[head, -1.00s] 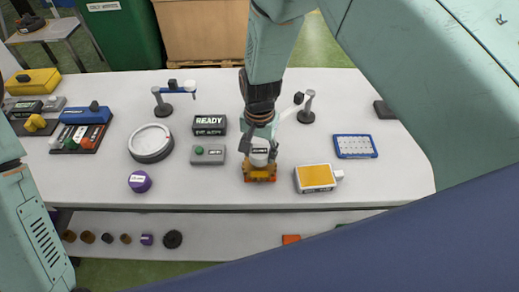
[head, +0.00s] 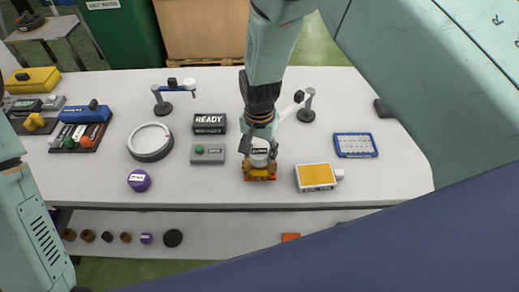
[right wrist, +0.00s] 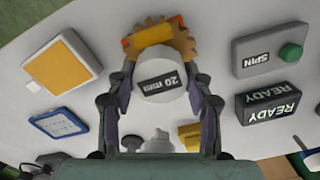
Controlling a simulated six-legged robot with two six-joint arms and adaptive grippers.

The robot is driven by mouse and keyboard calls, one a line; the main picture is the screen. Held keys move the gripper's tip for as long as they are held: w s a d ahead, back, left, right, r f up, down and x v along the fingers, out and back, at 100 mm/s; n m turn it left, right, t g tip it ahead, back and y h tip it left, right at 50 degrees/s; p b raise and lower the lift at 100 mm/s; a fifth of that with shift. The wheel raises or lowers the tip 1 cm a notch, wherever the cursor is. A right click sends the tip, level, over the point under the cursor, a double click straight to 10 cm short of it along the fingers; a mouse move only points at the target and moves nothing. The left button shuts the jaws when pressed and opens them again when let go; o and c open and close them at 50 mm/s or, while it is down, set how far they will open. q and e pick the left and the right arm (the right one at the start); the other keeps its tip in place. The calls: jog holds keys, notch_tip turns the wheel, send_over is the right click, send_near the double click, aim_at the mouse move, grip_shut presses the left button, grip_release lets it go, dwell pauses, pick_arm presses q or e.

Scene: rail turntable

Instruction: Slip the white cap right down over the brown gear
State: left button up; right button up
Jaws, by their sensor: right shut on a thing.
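The white cap (head: 259,157) has a dark label and is held between the fingers of my right gripper (head: 259,147). The right wrist view shows the cap (right wrist: 161,82) from above, its label reading "20 mm", with a finger on each side. The brown gear (head: 260,172) is on the table below the cap; its toothed edge (right wrist: 176,38) shows beyond the cap in the right wrist view. The cap overlaps the gear in both views, and I cannot tell how far down it sits. My left gripper is not in view.
A box with a yellow top (head: 316,176) stands to the right of the gear. A grey box with a green button (head: 207,154) and a READY display (head: 209,124) stand to the left. A purple cap (head: 139,181) and a round white-topped turntable (head: 150,141) are farther left.

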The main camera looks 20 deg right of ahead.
jog(key=shift+f+b, duration=0.65)
jog(key=shift+f, duration=0.55)
dwell(3.0)
jog(key=o, duration=0.9)
notch_tip(320, 180, up, 12)
dwell(0.5)
jog(key=shift+s+f, duration=0.1)
jog(key=shift+f, duration=0.15)
notch_tip(320, 180, down, 11)
jog(key=shift+r, duration=0.1)
jog(key=shift+f, duration=0.25)
